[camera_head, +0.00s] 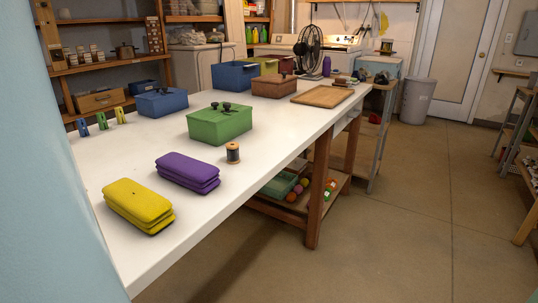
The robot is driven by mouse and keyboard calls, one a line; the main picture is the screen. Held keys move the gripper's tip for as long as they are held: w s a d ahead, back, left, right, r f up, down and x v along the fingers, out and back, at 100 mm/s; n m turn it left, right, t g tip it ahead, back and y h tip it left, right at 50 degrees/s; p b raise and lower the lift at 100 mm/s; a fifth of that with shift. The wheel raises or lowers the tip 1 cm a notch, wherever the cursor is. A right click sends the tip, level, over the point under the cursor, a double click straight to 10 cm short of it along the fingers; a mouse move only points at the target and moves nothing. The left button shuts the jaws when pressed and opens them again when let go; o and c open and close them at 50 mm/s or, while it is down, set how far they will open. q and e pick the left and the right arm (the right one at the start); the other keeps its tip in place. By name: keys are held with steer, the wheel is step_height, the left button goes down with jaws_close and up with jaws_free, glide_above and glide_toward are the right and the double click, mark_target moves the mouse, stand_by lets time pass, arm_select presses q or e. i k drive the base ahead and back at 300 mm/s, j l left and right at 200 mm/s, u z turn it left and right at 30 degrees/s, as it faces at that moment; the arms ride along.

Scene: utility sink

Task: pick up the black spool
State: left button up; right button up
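A small spool (233,153) with dark thread and light wooden ends stands upright on the white table. It is just right of the purple sponge-like stack and in front of the green box. It is the only spool I can make out clearly on the near part of the table. Neither of my grippers shows in the head view.
The white table (110,172) holds a purple stack (187,170), a yellow stack (138,204), a green box (219,124), blue boxes (162,102) and a wooden board (322,96). Three clips (102,120) stand at the left. Open floor (400,220) lies to the right.

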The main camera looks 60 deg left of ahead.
mark_target(232, 147)
steer(key=u, duration=2.1)
